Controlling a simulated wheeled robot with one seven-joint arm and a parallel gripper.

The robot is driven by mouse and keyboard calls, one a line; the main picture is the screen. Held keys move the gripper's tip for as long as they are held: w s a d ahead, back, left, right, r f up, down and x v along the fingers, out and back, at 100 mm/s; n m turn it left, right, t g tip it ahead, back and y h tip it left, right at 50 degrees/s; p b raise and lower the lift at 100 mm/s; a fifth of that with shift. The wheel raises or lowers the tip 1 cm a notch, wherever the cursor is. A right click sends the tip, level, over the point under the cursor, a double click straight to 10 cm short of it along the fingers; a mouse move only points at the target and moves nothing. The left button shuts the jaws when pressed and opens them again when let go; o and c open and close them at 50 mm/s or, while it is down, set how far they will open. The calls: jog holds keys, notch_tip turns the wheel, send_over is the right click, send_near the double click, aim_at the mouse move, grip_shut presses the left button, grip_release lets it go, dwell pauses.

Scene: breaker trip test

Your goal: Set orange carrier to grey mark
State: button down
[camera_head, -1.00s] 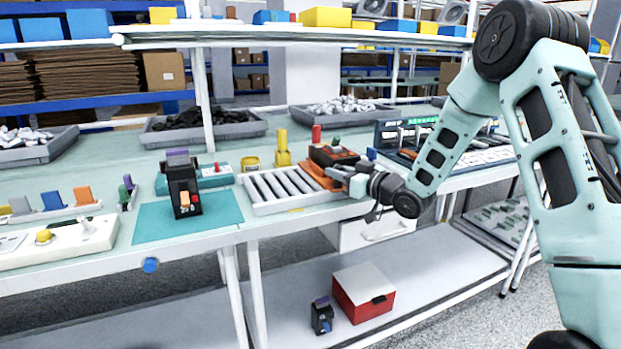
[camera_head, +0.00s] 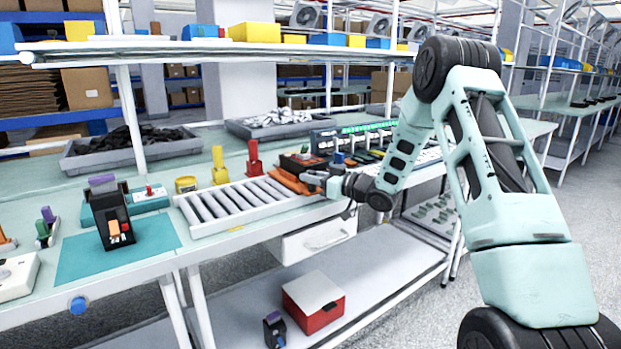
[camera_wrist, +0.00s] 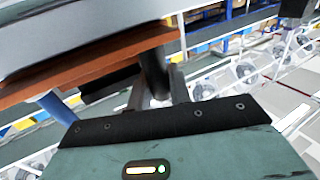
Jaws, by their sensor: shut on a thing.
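The orange carrier (camera_head: 287,181) is at the right end of the white roller conveyor (camera_head: 205,230) on the bench. A dark device with a red and orange top (camera_head: 303,160) is on or just behind it; I cannot tell exactly. My gripper (camera_head: 314,181) is at the carrier's right side, shut on it. In the wrist view the carrier shows as an orange slab (camera_wrist: 95,65) under a grey body, with dark gripper parts close to its edge. The fingertips are mostly hidden. I cannot pick out a grey mark; a yellow mark (camera_head: 235,228) shows on the conveyor's front edge.
Red (camera_head: 254,160) and yellow (camera_head: 219,168) posts stand behind the conveyor. A black breaker (camera_head: 110,215) stands on a teal mat (camera_head: 75,262) to the left. A panel with a green display (camera_head: 365,130) is to the right. Several rollers left of the carrier are bare.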

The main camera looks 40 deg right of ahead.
jog(key=shift+d, duration=0.3)
jog(key=c, duration=1.3)
grip_release()
jog(key=v, duration=1.7)
jog(key=shift+s+b, duration=0.2)
jog(key=shift+b, duration=0.2)
